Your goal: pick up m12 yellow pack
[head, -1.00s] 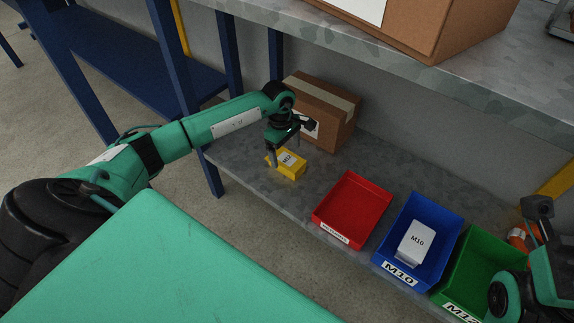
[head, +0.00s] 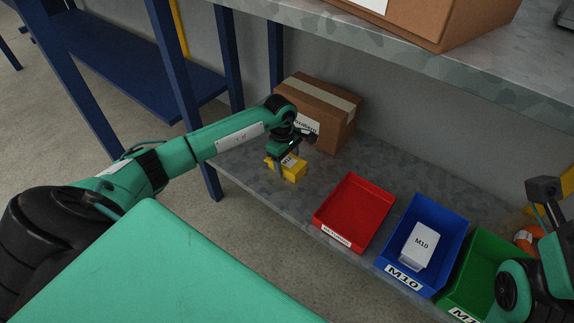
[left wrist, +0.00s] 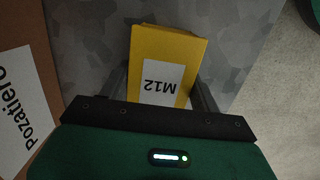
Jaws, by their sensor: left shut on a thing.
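The yellow M12 pack (head: 290,170) is on the left part of the grey lower shelf, in front of a cardboard box. My left gripper (head: 292,165) is over it from above and shut on it, with a finger along its side. In the left wrist view the yellow pack (left wrist: 166,62) shows its white M12 label between the two fingers. Whether the pack is clear of the shelf I cannot tell. My right arm shows at the lower right edge of the head view, but its fingertips are not visible.
The cardboard box (head: 322,112) stands close behind the pack. A red bin (head: 355,212), a blue bin (head: 437,215) holding a white M10 pack (head: 420,244), and a green bin (head: 478,262) stand to the right. The upper shelf (head: 420,68) overhangs the back.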

